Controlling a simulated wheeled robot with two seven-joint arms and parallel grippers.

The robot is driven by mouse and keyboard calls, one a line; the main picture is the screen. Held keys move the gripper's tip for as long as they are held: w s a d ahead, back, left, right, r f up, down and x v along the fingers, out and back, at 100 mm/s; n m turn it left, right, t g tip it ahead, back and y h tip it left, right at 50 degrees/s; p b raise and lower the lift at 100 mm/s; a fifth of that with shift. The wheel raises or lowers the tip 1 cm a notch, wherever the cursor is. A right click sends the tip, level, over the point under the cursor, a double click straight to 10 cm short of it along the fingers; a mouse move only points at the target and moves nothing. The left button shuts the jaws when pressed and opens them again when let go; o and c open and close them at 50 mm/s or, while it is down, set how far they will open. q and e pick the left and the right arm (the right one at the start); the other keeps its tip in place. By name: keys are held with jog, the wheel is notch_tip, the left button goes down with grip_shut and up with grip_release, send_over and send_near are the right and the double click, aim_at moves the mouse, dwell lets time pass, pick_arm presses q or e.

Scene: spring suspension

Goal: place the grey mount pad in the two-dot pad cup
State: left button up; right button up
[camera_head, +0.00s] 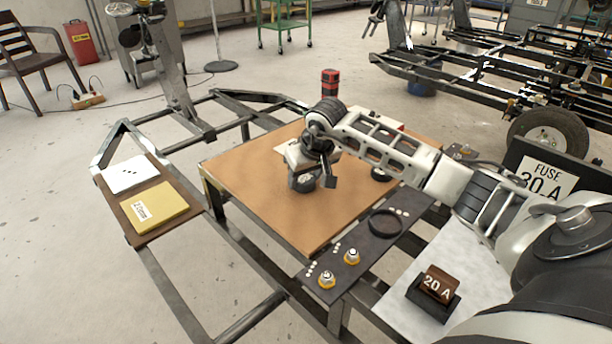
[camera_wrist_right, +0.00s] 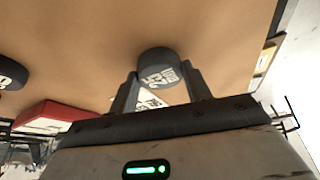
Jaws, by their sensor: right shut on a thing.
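The grey mount pad (camera_head: 303,182) is a short, round, dark grey piece over the brown board. My right gripper (camera_head: 314,178) is shut on it, and fingers and wrist hide part of it. In the right wrist view the pad (camera_wrist_right: 160,66) sits between the fingertips (camera_wrist_right: 162,82), with white lettering on its side. I cannot tell whether it touches the board. A black ring-shaped cup (camera_head: 385,224) lies on the dark strip right of the board, with small white dots beside it too small to count surely. My left gripper is not in view.
The brown board (camera_head: 250,190) is mostly clear. Two gold-based fittings (camera_head: 352,258) (camera_head: 327,281) stand on the dark strip (camera_head: 368,246). Another dark disc (camera_head: 380,175) lies under my right arm. A brown fuse block (camera_head: 437,285) is at the front right. A yellow pad (camera_head: 158,208) lies left.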

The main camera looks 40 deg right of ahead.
jog(key=o, duration=1)
